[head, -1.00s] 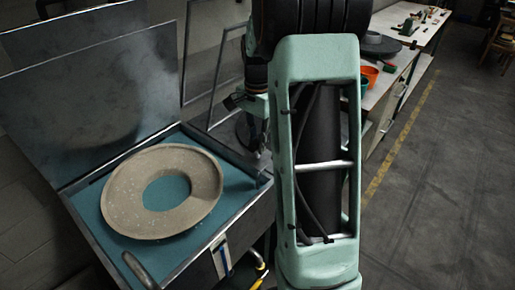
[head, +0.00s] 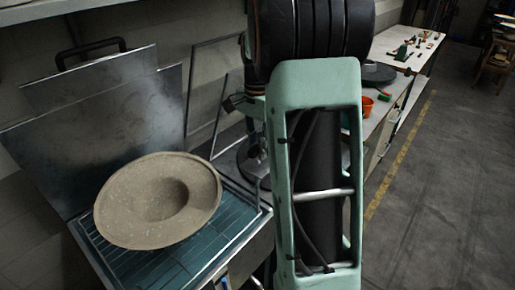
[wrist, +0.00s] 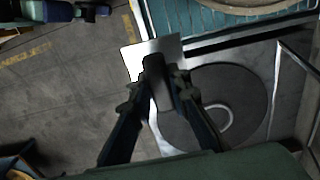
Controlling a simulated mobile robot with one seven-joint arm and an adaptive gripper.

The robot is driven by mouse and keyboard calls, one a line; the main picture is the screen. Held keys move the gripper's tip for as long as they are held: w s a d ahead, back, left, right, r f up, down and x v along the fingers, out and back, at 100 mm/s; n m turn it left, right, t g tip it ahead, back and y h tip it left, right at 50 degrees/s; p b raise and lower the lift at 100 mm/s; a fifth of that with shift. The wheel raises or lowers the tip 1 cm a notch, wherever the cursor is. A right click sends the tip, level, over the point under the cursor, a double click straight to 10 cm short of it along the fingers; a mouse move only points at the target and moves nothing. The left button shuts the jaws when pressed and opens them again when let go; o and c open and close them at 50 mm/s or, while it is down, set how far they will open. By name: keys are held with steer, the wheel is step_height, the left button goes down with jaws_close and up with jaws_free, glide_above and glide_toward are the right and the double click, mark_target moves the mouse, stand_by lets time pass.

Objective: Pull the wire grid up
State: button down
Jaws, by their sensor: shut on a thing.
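The wire grid (head: 190,268) shows in the head view as thin bars over the teal bath of the metal box, under a grey-beige felt hat (head: 125,212). The hat lies crown-down with its wide brim flaring up. In the wrist view the grid's teal mesh (wrist: 182,20) is at the top, with part of the hat's brim beyond. My gripper (wrist: 155,72) is shut on a flat silver metal plate (wrist: 140,55) beside the grid's corner. The join between plate and grid is hard to make out. My arm hides much of the gripper in the head view.
A round dark disc (wrist: 213,110) with a curved handle lies right of the gripper. An upright metal lid (head: 70,145) stands behind the bath. A long workbench (head: 400,50) with an orange pot (head: 366,106) is at the right. Floor is open further right.

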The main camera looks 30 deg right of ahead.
steer(key=shift+w+r, duration=0.15)
steer(key=shift+r, duration=0.15)
steer(key=c, duration=2.2)
jaws_free()
steer(key=shift+c, duration=0.2)
steer(key=o, duration=0.4)
steer(key=shift+o, duration=0.2)
step_height(320, 180, up, 12)
